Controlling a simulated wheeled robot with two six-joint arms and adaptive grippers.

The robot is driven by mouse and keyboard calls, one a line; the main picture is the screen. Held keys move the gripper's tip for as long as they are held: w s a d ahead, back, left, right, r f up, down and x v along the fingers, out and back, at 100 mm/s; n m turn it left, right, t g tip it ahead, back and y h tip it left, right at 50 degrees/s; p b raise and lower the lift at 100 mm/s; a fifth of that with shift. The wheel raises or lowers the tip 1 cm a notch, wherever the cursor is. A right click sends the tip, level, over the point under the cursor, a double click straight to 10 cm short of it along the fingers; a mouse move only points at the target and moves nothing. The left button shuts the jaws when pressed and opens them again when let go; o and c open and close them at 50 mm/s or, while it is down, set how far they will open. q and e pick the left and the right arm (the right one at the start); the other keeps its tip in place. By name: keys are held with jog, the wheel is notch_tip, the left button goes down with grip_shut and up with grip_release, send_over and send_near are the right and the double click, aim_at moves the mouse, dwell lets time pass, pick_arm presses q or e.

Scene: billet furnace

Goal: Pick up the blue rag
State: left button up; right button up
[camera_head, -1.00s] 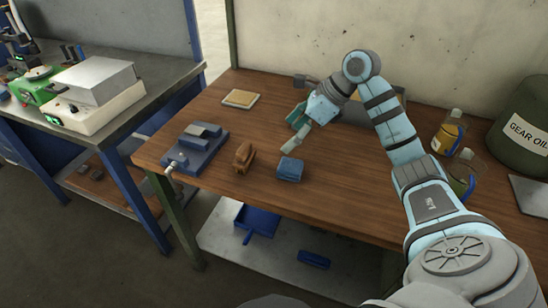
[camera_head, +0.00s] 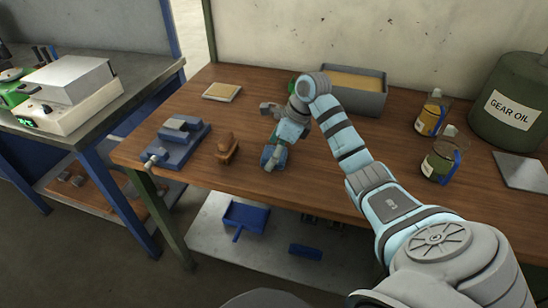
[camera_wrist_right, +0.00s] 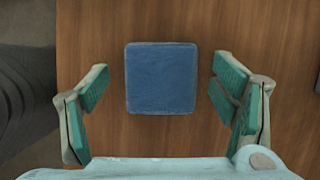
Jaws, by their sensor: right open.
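The blue rag (camera_wrist_right: 161,78) is a folded, square-looking block lying flat on the wooden table. In the right wrist view it sits between the two spread fingers of my right gripper (camera_wrist_right: 162,100), with a gap on each side. In the head view my right gripper (camera_head: 275,157) is right over the rag (camera_head: 268,154) and hides most of it. The right gripper is open and empty. My left gripper is not in view.
A blue vise (camera_head: 178,141) and a brown brush-like object (camera_head: 227,148) stand left of the rag. A grey bin (camera_head: 352,92), two bottles (camera_head: 431,112) (camera_head: 440,158) and a gear oil drum (camera_head: 510,108) are behind and to the right. A yellowish pad (camera_head: 222,92) lies at the back.

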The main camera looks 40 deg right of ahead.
jog(key=shift+c, duration=0.6)
jog(key=c, duration=1.1)
notch_tip(320, 180, up, 8)
jog(key=shift+w+r+p, duration=0.1)
jog(key=shift+p, duration=0.8)
notch_tip(320, 180, up, 12)
jog(key=p, duration=1.1)
jog(key=o, duration=0.5)
jog(key=shift+c, duration=0.2)
jog(key=c, duration=0.3)
